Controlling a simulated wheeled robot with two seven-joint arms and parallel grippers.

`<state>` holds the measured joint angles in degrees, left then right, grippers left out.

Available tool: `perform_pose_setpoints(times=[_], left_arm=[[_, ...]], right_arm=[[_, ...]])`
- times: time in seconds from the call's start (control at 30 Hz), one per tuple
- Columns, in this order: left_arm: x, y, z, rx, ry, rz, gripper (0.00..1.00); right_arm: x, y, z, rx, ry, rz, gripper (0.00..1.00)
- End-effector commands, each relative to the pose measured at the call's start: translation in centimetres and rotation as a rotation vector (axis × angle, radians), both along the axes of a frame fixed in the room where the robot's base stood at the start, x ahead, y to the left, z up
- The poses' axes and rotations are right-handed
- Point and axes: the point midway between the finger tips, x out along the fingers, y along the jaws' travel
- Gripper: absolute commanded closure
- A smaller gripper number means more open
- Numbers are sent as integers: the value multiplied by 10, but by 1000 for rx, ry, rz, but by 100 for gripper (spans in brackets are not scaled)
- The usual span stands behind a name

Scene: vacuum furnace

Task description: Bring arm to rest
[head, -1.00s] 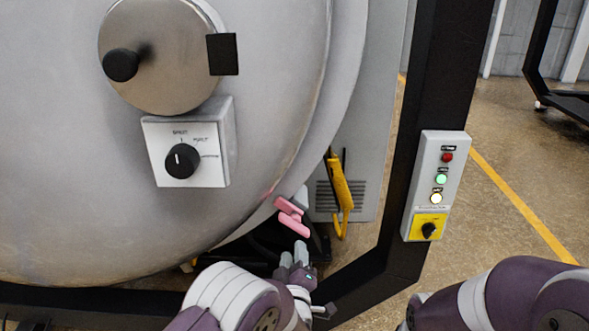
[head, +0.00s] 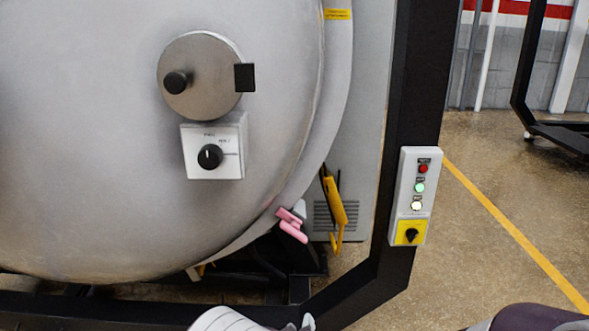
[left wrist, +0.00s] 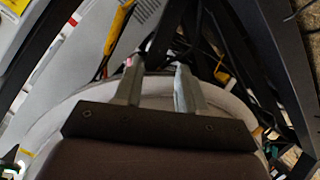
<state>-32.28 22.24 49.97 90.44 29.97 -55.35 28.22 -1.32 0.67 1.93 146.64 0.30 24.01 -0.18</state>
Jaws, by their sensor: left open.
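My left gripper (left wrist: 158,85) is open in the left wrist view, with two grey fingers apart and nothing between them. In the head view only a bit of my left arm and gripper shows at the bottom edge (head: 306,322), below the furnace. A purple part of my right arm shows at the bottom right of the head view; its gripper is out of the picture. The pink handle (head: 291,225) sits at the lower right rim of the grey furnace door (head: 90,150), well above my left gripper and apart from it.
A black frame post (head: 412,80) carries a control box (head: 413,190) with red, green and white lights and a yellow switch plate. A yellow lever (head: 336,210) hangs beside the vent. A knob panel (head: 213,150) is on the door. Open floor lies to the right.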

Motion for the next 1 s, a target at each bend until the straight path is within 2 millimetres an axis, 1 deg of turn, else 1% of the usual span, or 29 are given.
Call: perform_pose_setpoints(times=[0.07,0.17,0.27,0.3,0.37,0.4,0.47,0.5,0.57,0.6,0.67,0.7,0.77,0.8,0.9,1.0], left_arm=[[-13,-4,-14,61,101,-60,60],[-36,-2,-17,159,261,-158,60],[-66,10,-2,265,437,-266,60],[-81,19,10,306,511,-313,60],[-103,34,32,365,616,-377,60],[-118,44,49,398,681,-418,60],[-142,63,79,445,776,-476,60],[-159,77,104,473,838,-513,60],[-185,100,148,509,932,-562,60],[-204,117,181,528,990,-588,60],[-228,141,230,546,1060,-609,60],[-241,154,261,549,1088,-607,60],[-250,171,302,541,1099,-576,60],[-250,178,323,534,1082,-547,60],[-242,190,354,511,1042,-484,60],[-240,195,359,498,1040,-460,60]], right_arm=[[0,0,2,0,0,0,100],[0,0,16,0,0,0,100],[0,0,42,0,0,0,100],[0,0,55,0,0,0,100],[0,0,76,0,0,0,100],[0,0,90,0,-1,0,100],[0,0,113,0,-1,0,100],[0,0,132,0,0,0,100],[0,0,163,0,0,0,100],[1,0,187,0,0,0,100],[1,0,221,0,-1,0,100],[1,0,243,0,-1,0,100],[1,0,271,0,-1,0,100],[1,0,285,0,-1,0,100],[1,0,303,0,-1,0,100],[1,0,307,0,0,0,100]])
